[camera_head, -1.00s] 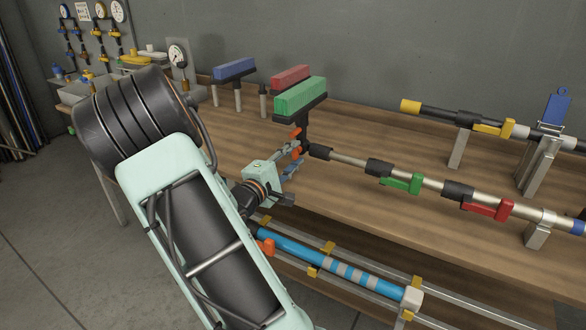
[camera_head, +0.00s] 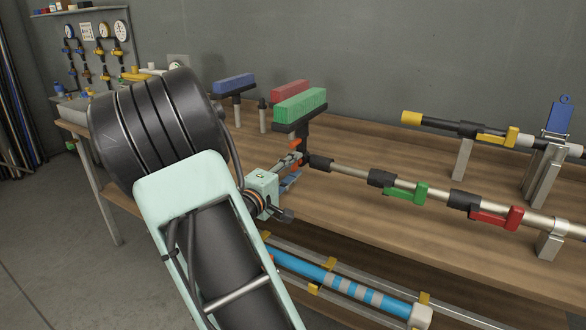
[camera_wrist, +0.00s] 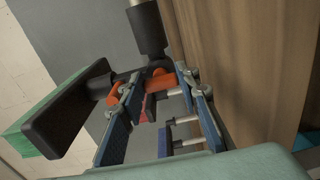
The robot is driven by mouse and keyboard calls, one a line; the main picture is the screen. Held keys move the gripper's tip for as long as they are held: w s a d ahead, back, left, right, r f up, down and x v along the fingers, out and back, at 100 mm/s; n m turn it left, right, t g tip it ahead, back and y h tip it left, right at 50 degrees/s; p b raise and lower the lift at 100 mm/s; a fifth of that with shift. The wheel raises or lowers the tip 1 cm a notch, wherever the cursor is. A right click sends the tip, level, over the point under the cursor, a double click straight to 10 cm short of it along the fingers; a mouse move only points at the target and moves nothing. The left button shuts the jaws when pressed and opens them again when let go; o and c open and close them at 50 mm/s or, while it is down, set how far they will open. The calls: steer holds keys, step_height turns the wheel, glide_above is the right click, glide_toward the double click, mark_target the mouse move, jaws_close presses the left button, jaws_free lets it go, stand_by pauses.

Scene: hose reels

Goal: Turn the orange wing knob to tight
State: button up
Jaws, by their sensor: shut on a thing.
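The orange wing knob (camera_head: 295,145) is small in the head view, on the black fitting below the green brush, at the left end of the pole. My gripper (camera_head: 292,160) reaches it from the lower left and covers part of it. In the wrist view, an orange wing (camera_wrist: 159,82) shows between the two blue-padded fingers of my gripper (camera_wrist: 158,82), and more orange shows by the left finger. The gripper is shut on the knob. The contact is partly hidden, and I see no readable tight mark.
The pole (camera_head: 345,171) with green (camera_head: 408,193) and red (camera_head: 497,217) clamp levers runs right along the wooden bench (camera_head: 400,235). The green brush (camera_head: 300,103) stands close above my gripper. A blue striped tube (camera_head: 350,288) lies on lower rails.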

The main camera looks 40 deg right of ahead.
steer(key=o, duration=1.2)
steer(key=shift+c, duration=0.2)
steer(key=v, duration=1.2)
